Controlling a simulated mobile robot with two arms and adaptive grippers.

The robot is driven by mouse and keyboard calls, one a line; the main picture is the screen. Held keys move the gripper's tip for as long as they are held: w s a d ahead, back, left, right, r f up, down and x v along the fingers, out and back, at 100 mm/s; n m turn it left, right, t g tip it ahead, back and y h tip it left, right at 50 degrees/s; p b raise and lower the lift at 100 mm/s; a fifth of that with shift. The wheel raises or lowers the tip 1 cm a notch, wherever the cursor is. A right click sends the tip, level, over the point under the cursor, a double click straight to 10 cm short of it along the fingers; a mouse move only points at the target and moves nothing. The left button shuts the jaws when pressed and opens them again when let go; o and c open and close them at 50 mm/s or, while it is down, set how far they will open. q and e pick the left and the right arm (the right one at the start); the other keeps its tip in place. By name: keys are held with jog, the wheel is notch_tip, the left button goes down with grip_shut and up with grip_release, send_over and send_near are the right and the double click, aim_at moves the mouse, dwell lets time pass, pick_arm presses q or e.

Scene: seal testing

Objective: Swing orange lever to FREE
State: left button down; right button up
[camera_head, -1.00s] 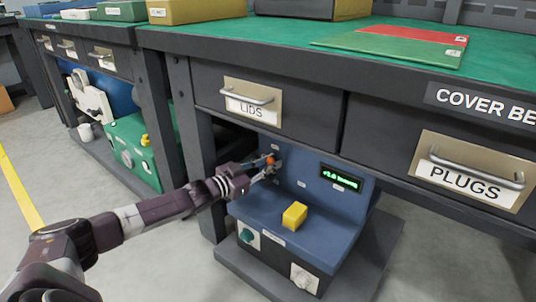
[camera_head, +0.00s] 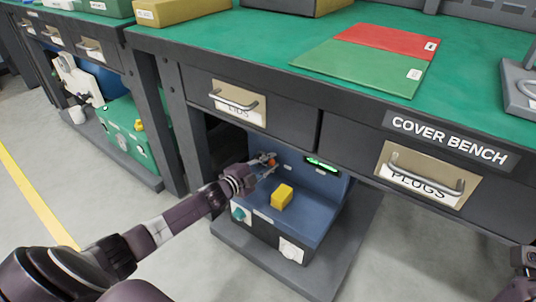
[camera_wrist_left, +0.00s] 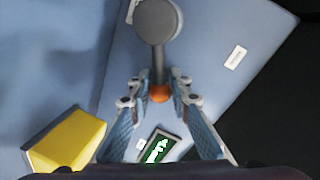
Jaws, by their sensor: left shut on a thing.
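The lever's orange knob (camera_head: 272,162) is on the upright back panel of the blue test unit (camera_head: 322,187) under the bench. In the left wrist view, a grey arm runs from a round grey hub (camera_wrist_left: 158,22) down to the orange knob (camera_wrist_left: 160,93). My left gripper (camera_head: 268,161) is shut on the knob, with one finger on each side of it in the left wrist view (camera_wrist_left: 160,84). A small white label (camera_wrist_left: 235,57) lies to the right of the hub; its text is unreadable. A dark part of my right arm shows at the lower right edge; its jaws are unclear.
A yellow block (camera_head: 282,196) sits on the unit's lower ledge, close to my left gripper. A green-lit display (camera_head: 322,165) is right of the lever. The LIDS drawer (camera_head: 238,103) and the PLUGS drawer (camera_head: 420,178) overhang the unit. Floor is open at front left.

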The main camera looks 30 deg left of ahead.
pick_arm(q)
jog(key=f+m, duration=0.1)
jog(key=d+f+m, duration=0.1)
jog(key=shift+m+y, duration=0.3)
jog(key=shift+f+m+y+b, duration=0.4)
jog(key=shift+f+m, duration=0.2)
jog(key=shift+m, duration=0.3)
jog(key=c, duration=2)
grip_release()
jog(key=shift+s+a, duration=0.15)
jog(key=shift+s, duration=0.5)
jog(key=v, duration=1)
jog(key=shift+s+r, duration=0.2)
jog(key=shift+s, duration=0.15)
